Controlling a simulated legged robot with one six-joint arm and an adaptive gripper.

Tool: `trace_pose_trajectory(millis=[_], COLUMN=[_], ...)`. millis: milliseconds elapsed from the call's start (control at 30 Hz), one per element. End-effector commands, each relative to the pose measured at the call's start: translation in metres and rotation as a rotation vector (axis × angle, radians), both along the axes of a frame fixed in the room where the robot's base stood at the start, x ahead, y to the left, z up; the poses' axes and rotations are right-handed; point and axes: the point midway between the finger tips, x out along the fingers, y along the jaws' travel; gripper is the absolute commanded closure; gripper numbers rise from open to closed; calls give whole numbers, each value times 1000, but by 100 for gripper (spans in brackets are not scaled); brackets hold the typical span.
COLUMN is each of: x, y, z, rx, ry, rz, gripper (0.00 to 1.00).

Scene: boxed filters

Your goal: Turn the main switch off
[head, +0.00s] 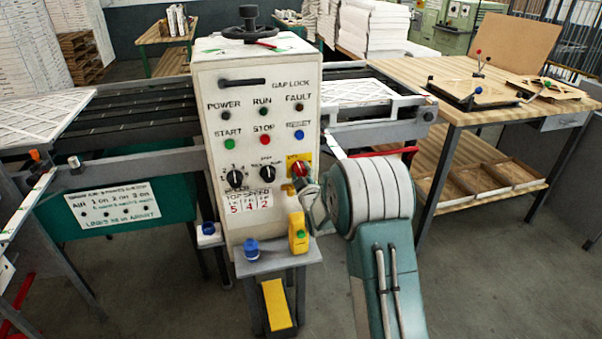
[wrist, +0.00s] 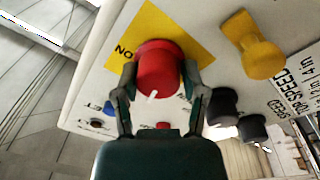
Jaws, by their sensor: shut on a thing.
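The main switch is a red round knob (head: 299,168) on a yellow square plate (head: 291,158), low on the right of the white control panel's front. In the wrist view the red knob (wrist: 160,72) fills the space between my fingers, with a short white mark on its face. My gripper (wrist: 159,74) is shut on the knob, one finger on each side. In the head view my gripper (head: 305,186) is partly hidden by my arm.
The control panel (head: 217,140) carries black dials (head: 267,174) left of the knob and lamps and buttons above. A yellow handle (wrist: 250,45) sits near it. A wooden table (head: 440,75) stands right.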

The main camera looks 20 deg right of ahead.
Motion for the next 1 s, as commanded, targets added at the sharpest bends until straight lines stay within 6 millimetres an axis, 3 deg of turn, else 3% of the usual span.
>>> trace_pose_trajectory(millis=[700,733,800,1000], x=[2,2,2,1], y=[2,2,2,1], z=[4,4,4,3], rx=[-83,-83,-83,-81], ry=[-9,-9,-9,-6], rz=[3,3,3,3], gripper=[92,40,12,12])
